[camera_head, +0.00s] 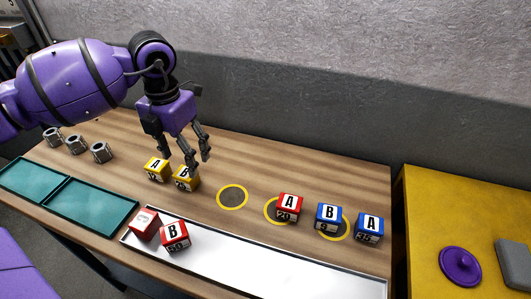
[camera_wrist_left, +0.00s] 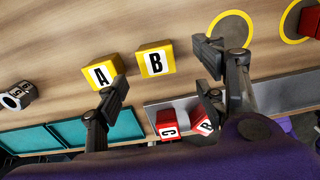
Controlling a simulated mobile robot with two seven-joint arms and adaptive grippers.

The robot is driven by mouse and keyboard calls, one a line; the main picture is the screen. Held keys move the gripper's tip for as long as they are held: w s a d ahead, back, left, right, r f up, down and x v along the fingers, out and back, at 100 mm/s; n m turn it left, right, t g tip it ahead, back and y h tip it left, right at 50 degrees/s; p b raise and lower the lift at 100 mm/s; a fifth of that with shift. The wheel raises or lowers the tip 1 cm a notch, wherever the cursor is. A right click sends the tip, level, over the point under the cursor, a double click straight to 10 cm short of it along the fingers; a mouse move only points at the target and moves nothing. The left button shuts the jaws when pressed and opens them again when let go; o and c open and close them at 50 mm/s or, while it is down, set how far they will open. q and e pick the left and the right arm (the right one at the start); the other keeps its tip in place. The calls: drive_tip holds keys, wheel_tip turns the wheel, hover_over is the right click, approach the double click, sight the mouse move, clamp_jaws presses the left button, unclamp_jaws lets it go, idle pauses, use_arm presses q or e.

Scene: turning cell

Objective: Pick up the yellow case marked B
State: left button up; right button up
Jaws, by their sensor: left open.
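The yellow case marked B (camera_head: 185,180) stands on the wooden table in the head view, just right of the yellow case marked A (camera_head: 156,170). In the left wrist view, case B (camera_wrist_left: 155,60) shows its letter and lies between the directions of the fingers, with case A (camera_wrist_left: 103,72) beside it near one finger. My left gripper (camera_head: 198,160) is open and empty, above and slightly to the right of case B. One finger partly covers case B in the head view. My right gripper is in neither view.
Two red cases (camera_head: 174,237) sit at the left end of a long white tray (camera_head: 270,262). Red and blue cases (camera_head: 328,218) stand to the right, by yellow rings (camera_head: 232,187). Teal trays (camera_head: 92,205) and metal parts (camera_head: 101,152) are at left.

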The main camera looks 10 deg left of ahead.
sight(185, 172)
use_arm(q)
drive_tip(key=f, duration=0.2)
drive_tip(key=shift+s+a+f, duration=0.15)
drive_tip(key=shift+a+f, duration=0.05)
drive_tip(key=shift+f, duration=0.15)
wheel_tip(185, 172, down, 5)
drive_tip(key=shift+a+p, duration=0.1)
drive_tip(key=shift+p, duration=0.35)
drive_tip(key=shift+r, duration=0.1)
drive_tip(key=c, duration=1.4)
